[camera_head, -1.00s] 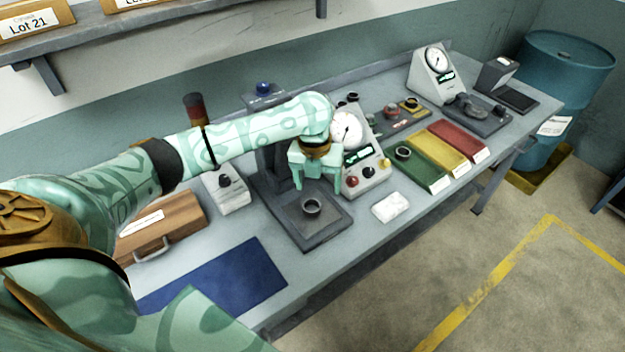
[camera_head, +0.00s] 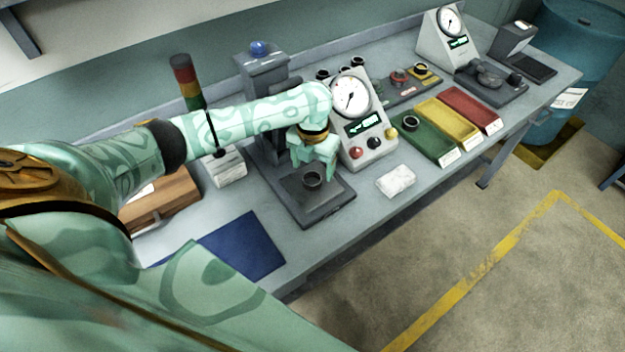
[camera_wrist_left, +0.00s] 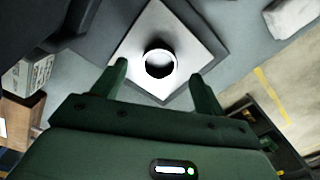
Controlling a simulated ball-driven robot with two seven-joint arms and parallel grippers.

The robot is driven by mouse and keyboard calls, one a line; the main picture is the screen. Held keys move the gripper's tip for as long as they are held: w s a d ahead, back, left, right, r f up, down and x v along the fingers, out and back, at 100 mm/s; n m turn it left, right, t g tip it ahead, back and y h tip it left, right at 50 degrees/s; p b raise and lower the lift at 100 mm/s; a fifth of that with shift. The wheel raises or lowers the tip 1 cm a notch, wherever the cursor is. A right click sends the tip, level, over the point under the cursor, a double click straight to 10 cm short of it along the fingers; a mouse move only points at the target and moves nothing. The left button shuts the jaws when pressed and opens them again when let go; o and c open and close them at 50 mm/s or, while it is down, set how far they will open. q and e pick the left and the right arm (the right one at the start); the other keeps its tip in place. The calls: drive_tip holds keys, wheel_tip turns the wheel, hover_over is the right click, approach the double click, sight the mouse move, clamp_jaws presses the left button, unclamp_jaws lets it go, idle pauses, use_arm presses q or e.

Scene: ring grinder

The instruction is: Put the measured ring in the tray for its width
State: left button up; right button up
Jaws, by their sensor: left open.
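In the left wrist view the ring (camera_wrist_left: 160,52) sits ahead of and between my left gripper's fingertips, on a pale square plate (camera_wrist_left: 132,50). My left gripper (camera_head: 312,172) is open above the plate, and its fingers do not touch the ring. The green tray (camera_head: 425,137), the yellow tray (camera_head: 447,119) and the red tray (camera_head: 471,108) stand side by side to the right. Another ring (camera_head: 410,123) lies in the green tray. My right gripper is not in view.
A dial gauge console (camera_head: 366,150) with buttons stands close right of the gripper. A white cloth (camera_head: 396,180) lies near the front edge. A blue mat (camera_head: 243,248) and a wooden case (camera_head: 160,203) are at the left. A second gauge (camera_head: 447,40) stands behind the trays.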

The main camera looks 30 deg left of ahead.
sight(312, 183)
use_arm(q)
wheel_tip(312, 183, down, 4)
drive_tip(key=shift+r+b, duration=0.15)
drive_tip(key=shift+b, duration=0.25)
drive_tip(key=shift+s, duration=0.1)
drive_tip(key=c, duration=1.2)
